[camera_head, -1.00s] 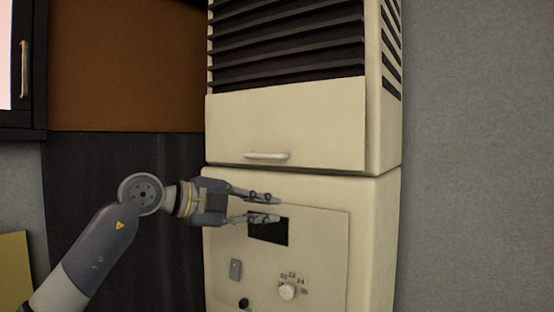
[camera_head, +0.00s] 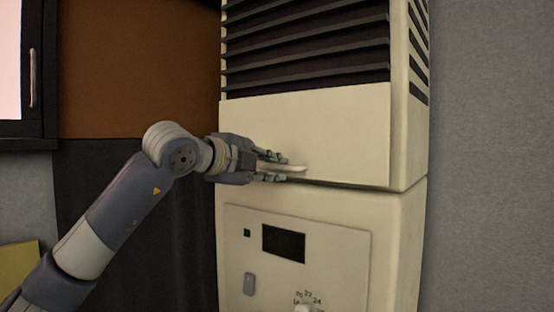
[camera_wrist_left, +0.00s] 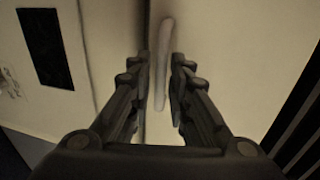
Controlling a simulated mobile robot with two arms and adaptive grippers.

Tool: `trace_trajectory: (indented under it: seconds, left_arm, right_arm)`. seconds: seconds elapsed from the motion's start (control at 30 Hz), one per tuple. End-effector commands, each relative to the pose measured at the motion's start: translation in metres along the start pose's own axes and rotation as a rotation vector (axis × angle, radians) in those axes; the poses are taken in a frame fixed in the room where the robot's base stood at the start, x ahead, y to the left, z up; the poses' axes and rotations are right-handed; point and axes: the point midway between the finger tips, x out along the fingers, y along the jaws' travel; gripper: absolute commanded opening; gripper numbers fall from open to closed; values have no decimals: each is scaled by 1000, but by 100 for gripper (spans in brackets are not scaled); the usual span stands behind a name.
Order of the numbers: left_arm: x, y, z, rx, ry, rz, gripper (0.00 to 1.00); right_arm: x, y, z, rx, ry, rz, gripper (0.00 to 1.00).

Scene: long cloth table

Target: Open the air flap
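The air flap (camera_head: 330,130) is the plain cream panel below the dark louvres, with a pale bar handle (camera_head: 292,168) near its lower edge. My left gripper (camera_head: 284,167) is at the handle, one finger above it and one below. In the left wrist view the handle (camera_wrist_left: 163,65) runs between the two fingers of my left gripper (camera_wrist_left: 160,85), with gaps on both sides. The fingers are apart and do not appear to grip it. Part of the handle is hidden by the fingers in the head view. My right gripper is not in view.
Below the flap is a control panel with a dark display (camera_head: 284,243), a grey switch (camera_head: 249,284) and a dial (camera_head: 305,308). Dark louvres (camera_head: 305,45) are above. A window (camera_head: 22,75) is at the left, and a bare grey wall (camera_head: 490,150) is at the right.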

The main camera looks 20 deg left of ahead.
Motion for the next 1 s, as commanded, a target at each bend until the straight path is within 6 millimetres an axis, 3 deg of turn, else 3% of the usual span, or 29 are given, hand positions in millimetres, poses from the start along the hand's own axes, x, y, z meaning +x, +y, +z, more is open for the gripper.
trace_trajectory:
  seconds: [0.1, 0.3, 0.5, 0.53, 0.6, 1.0]
  left_arm:
    - [14, -2, -1, -1, 2, 1, 18]
    - [24, 0, 0, -1, 0, -1, 18]
    - [24, 0, 0, -1, 1, -1, 18]
    - [24, 0, 0, -1, 1, -1, 16]
    - [24, 0, 0, -1, 1, -1, 0]
    - [20, -1, -1, -1, 2, 22, 0]
  right_arm:
    - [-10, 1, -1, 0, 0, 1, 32]
    - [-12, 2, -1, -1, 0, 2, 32]
    - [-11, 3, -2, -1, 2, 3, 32]
    - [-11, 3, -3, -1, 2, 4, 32]
    - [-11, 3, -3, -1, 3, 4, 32]
    - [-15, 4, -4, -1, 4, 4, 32]
